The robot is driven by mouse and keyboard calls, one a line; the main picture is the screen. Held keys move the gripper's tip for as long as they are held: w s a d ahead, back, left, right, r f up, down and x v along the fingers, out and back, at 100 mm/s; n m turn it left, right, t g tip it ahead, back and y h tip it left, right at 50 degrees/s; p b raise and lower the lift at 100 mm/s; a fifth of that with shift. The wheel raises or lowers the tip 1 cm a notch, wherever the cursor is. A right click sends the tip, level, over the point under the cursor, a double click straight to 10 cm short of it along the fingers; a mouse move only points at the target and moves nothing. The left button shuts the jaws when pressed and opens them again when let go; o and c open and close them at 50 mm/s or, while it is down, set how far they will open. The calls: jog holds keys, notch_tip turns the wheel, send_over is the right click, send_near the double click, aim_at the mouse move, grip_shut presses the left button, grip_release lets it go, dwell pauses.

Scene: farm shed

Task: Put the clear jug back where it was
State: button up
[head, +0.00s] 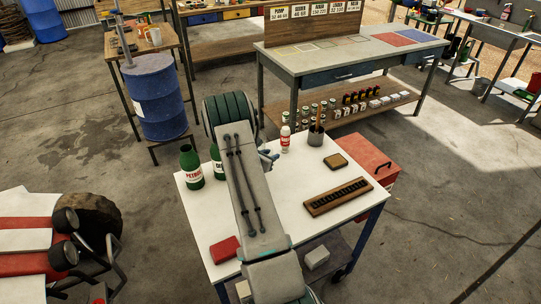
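I cannot make out a clear jug anywhere in the head view. My arm reaches over the white-topped table (290,225) and covers a strip of it. My gripper does not show; it seems to be hidden behind my arm, so I cannot see whether it holds anything. A small blue-grey shape (268,158) sticks out to the right of my arm above the table's far edge; I cannot tell what it is.
A workbench (345,62) stands behind.

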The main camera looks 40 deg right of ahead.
jog(key=b+v, duration=0.3)
jog(key=v, duration=0.8)
jog(key=s+a+r+m+g+y, duration=0.3)
jog(key=s+a+r+m, duration=0.7)
jog(key=r, duration=0.3)
jog(key=s+a+r+m+t+y, duration=0.1)
jog(key=s+a+r+m+y, duration=0.2)
jog(key=a, duration=0.7)
jog(key=s+a+r+m+t+y, duration=0.2)
jog(key=s+a+r+m+y, duration=0.2)
jog(key=s+a+m+y, duration=0.3)
jog(key=s+a, duration=0.3)
jog(key=s, duration=0.2)
jog(key=shift+s+a+r, duration=0.2)
jog(key=shift+r, duration=0.1)
